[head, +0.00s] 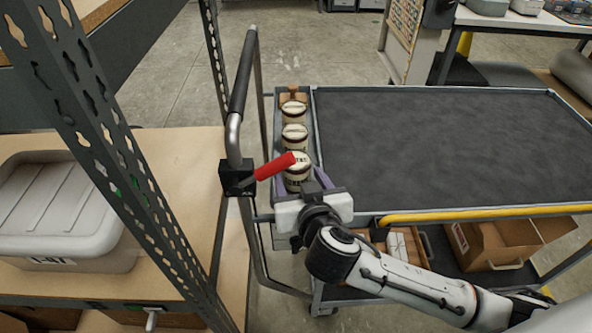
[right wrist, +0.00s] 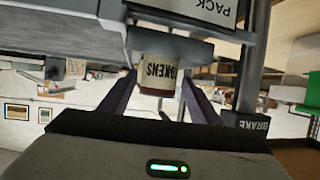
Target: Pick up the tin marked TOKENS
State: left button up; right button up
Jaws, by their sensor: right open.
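Several cream tins with dark lettering stand in a row in the narrow left tray of the cart. The nearest tin (head: 297,183) is by my right gripper (head: 294,176). In the right wrist view, a cream tin (right wrist: 158,70) with upside-down letters ending in "KENS" shows between the two open fingers of my right gripper (right wrist: 160,88). The fingers lie on either side of it; I cannot tell whether they touch it. The other tins, a middle one (head: 294,136) and a far one (head: 293,110), stand behind it. My left gripper is not in view.
A red lever (head: 275,167) on the cart's handle post is close left of my gripper. The cart's grey top (head: 440,140) is bare. A shelf upright (head: 115,150) and a lidded grey bin (head: 60,215) are at left. Cardboard boxes (head: 500,245) are on the lower deck.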

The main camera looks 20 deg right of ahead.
jog(key=x, duration=0.5)
jog(key=shift+s+f, duration=0.2)
jog(key=shift+f, duration=0.1)
jog(key=c, duration=1)
jog(key=shift+r, duration=0.1)
jog(key=shift+c, duration=0.4)
jog(key=shift+r+p, duration=0.1)
jog(key=shift+p, duration=0.25)
